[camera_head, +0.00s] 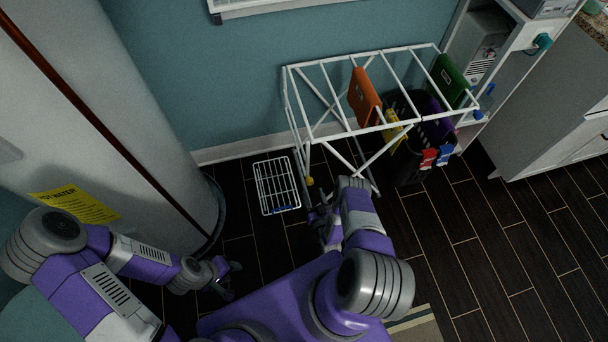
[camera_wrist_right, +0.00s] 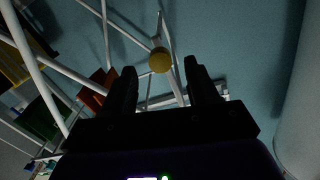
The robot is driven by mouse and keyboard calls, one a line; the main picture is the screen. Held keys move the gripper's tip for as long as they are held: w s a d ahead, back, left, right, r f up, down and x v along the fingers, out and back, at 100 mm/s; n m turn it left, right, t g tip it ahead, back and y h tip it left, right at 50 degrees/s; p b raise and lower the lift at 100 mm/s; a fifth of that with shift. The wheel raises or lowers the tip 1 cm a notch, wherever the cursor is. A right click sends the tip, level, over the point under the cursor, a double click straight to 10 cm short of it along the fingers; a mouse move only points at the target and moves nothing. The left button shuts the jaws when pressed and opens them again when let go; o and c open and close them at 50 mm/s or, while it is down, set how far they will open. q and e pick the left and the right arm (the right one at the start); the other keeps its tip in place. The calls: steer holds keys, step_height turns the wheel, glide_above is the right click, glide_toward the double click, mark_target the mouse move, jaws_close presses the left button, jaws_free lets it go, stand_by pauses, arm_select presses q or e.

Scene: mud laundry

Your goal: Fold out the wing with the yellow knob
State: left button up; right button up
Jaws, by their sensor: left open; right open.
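A white drying rack (camera_head: 345,133) stands against the blue wall, with a yellow knob (camera_head: 309,181) low at its left end. The knob also shows in the right wrist view (camera_wrist_right: 160,61), on a thin white bar, seen between and beyond the fingertips. The wing with the knob appears to hang down at that end; its outline is partly hidden by my right arm. My right gripper (camera_head: 322,216) is open and empty, near the knob and apart from it; it also shows in the right wrist view (camera_wrist_right: 158,82). My left gripper (camera_head: 229,277) is open, low over the floor, away from the rack.
Orange (camera_head: 364,97) and green (camera_head: 449,80) cloths hang on the rack. A dark basket (camera_head: 409,165) stands beneath it. A white wire grid (camera_head: 276,186) lies left of the knob. A white cylindrical appliance (camera_head: 120,110) stands at the left. Dark floor is clear at the right.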

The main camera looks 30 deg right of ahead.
mark_target(310, 184)
steer(key=shift+w+d, duration=0.2)
steer(key=shift+w, duration=0.2)
steer(key=b+x, duration=0.2)
steer(key=x, duration=0.3)
steer(key=shift+r, duration=0.1)
steer(key=shift+x, duration=0.8)
steer(key=shift+r, duration=0.15)
jaws_close()
